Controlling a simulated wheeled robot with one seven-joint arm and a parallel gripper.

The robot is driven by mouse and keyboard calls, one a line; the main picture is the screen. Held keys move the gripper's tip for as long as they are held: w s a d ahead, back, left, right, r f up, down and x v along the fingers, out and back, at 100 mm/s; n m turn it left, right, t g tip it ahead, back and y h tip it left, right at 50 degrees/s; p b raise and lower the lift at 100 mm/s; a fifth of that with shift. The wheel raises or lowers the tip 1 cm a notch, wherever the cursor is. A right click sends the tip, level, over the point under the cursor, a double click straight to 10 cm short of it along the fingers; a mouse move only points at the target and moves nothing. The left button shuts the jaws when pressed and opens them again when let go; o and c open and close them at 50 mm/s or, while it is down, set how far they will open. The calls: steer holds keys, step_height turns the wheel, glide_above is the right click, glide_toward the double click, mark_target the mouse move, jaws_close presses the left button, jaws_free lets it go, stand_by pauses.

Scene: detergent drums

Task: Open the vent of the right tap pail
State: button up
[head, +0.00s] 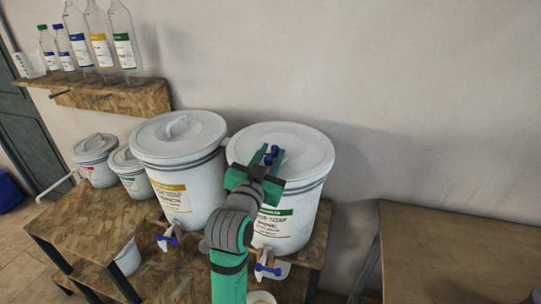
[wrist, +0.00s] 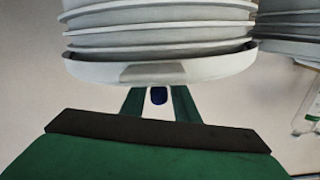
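The right tap pail (head: 310,190) is white with a green-banded label, a grey-white lid (head: 308,145) and a blue-handled tap (head: 268,268) low at its front. My gripper (head: 267,155) is over the front part of this lid, its fingers pointing toward the back. A small blue vent piece (head: 274,150) shows by the fingertips. In the wrist view, the blue piece (wrist: 158,96) lies between the two green fingers, with a gap on each side. The gripper looks open around it. The pail's ribbed rim (wrist: 160,45) fills the top of that view. My arm hides part of the label.
The left tap pail (head: 182,160), with a yellow label, stands close beside the right one. Smaller pails (head: 95,160) stand farther left. Bottles (head: 122,40) stand on a wall shelf (head: 115,97). A bare wooden table (head: 450,250) is at right.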

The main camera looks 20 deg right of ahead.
steer(key=shift+s+a, duration=0.1)
steer(key=v, duration=1)
steer(key=shift+s+a, duration=0.15)
steer(key=shift+s, duration=0.1)
